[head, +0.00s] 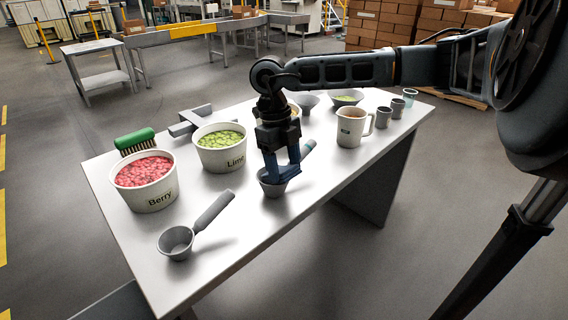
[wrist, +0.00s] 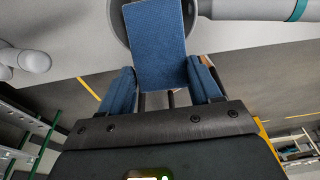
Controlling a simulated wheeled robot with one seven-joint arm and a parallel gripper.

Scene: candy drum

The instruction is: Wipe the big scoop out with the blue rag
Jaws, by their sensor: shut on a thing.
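My gripper (head: 281,170) is shut on the blue rag (wrist: 157,42), which shows as a flat blue piece between the fingers in the wrist view. The gripper points down over a grey scoop (head: 272,188) near the middle of the table. The rag's lower end is at or inside that scoop's bowl; how deep is hidden. The scoop's handle, with a teal band (head: 309,146), points to the back right; it also shows in the wrist view (wrist: 255,9). Another grey scoop (head: 177,242) lies at the front left, its handle pointing back right. I cannot tell which is bigger.
The Berry tub (head: 150,200) and Lime tub (head: 224,160) stand left of my gripper. A green brush (head: 135,140) is behind Berry. A mug (head: 351,128) and small cups (head: 383,118) stand on the right of the table (head: 235,260). Its front middle is clear.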

